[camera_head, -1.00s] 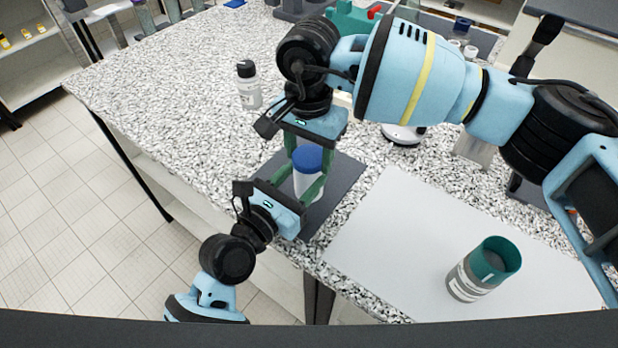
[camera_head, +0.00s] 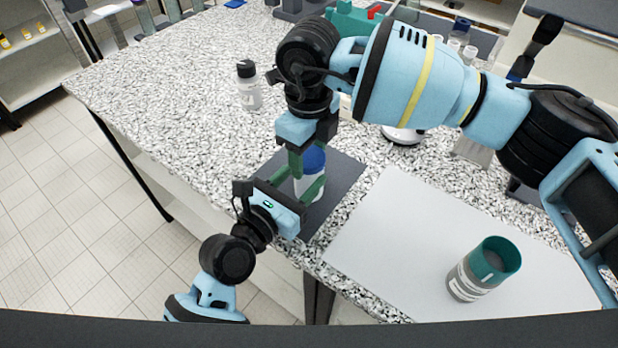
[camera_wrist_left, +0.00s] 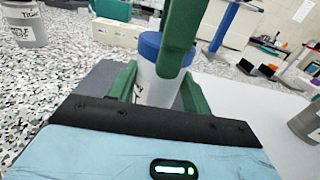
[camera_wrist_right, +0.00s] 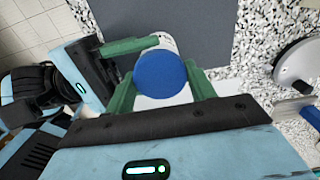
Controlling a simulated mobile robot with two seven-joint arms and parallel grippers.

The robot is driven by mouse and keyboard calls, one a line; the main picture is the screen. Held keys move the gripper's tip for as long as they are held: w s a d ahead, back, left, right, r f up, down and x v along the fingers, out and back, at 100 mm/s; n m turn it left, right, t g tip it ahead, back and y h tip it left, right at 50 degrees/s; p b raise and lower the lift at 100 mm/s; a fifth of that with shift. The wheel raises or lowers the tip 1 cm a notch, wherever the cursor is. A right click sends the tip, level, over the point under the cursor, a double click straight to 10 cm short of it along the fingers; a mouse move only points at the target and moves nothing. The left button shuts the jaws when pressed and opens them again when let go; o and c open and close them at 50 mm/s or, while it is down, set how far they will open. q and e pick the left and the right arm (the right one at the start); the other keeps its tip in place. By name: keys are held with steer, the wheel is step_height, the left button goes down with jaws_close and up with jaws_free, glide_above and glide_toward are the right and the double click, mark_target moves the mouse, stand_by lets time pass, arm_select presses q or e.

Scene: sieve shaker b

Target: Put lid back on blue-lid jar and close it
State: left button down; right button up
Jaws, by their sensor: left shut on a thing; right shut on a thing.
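The white jar (camera_head: 312,186) stands upright on the dark grey mat (camera_head: 343,184), with the blue lid (camera_head: 313,158) on its top. My left gripper (camera_head: 307,190) is shut on the jar's body from the front; in the left wrist view its green fingers flank the white jar (camera_wrist_left: 158,88). My right gripper (camera_wrist_right: 161,84) is above the jar with its green fingers at the sides of the blue lid (camera_wrist_right: 160,80), shut on it. The lid looks level on the jar. The seam between lid and jar is too small to judge.
A black-capped bottle (camera_head: 248,86) stands on the speckled bench behind to the left. A white round-based device (camera_head: 403,136) is right of the mat.

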arm_select(q)
steer(key=shift+a, duration=0.1)
arm_select(e)
steer(key=m, duration=0.6)
steer(key=shift+m, duration=0.3)
steer(key=m, duration=0.4)
steer(key=shift+m, duration=0.3)
steer(key=m, duration=0.4)
steer(key=shift+f+m, duration=0.1)
steer(key=shift+m, duration=0.3)
steer(key=m, duration=0.6)
steer(key=o, duration=1.2)
steer(key=shift+c, duration=0.2)
step_height(320, 180, up, 12)
